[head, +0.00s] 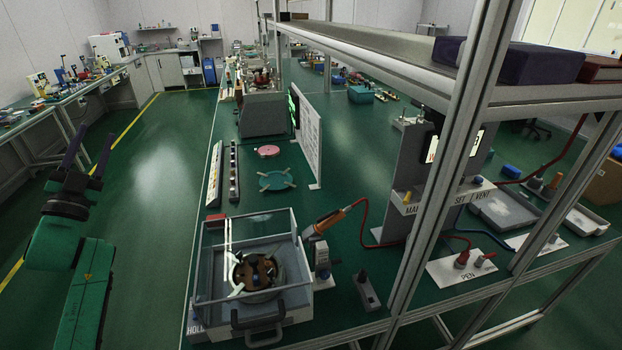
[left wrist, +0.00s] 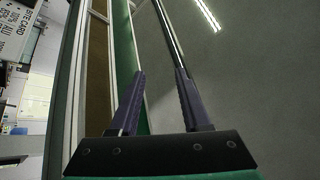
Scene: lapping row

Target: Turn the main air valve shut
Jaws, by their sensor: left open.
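The valve panel is a grey upright plate (head: 432,165) on the bench, right of centre in the head view. A white label strip (head: 479,191) on it reads "MAI…", "SET" and "VENT", part of it hidden behind the frame post. A small yellow knob (head: 407,197) sits at the "MAI…" end; I cannot tell its turn position. My left gripper (head: 88,158) is open and empty over the floor at the left, far from the panel. Its two dark fingers also show apart in the left wrist view (left wrist: 159,95). The valve is not in the wrist view.
An aluminium frame post (head: 452,150) and overhead shelf (head: 380,70) stand before the panel. A clear-walled lapping machine (head: 205,280), an orange-handled tool (head: 330,220) with red hose and a "PEN" plate (head: 450,272) occupy the bench. The green floor (head: 150,200) at left is clear.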

